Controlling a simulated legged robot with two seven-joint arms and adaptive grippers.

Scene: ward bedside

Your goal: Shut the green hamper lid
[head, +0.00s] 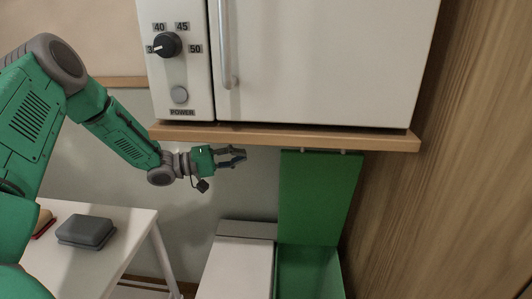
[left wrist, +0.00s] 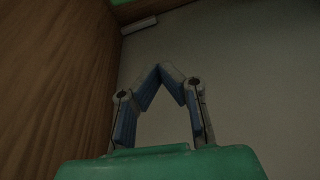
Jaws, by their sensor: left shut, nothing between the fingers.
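The green hamper (head: 308,270) stands at the bottom right of the head view, with only its upper part showing. Its green lid (head: 318,195) stands upright and open behind it, its top edge just under the wooden shelf. My left gripper (head: 241,157) is to the left of the lid, near the height of its top edge, apart from it in the picture. In the left wrist view the fingertips (left wrist: 172,72) are together with nothing between them. A green strip (left wrist: 132,8) shows at the top there; I cannot tell whether it is the lid. My right gripper is not in view.
A white cabinet (head: 330,60) with a dial sits on the wooden shelf (head: 290,136) above the gripper. A white box (head: 238,262) stands left of the hamper. A wooden panel (head: 440,190) closes the right side. A white table (head: 65,265) bears a grey case (head: 86,231).

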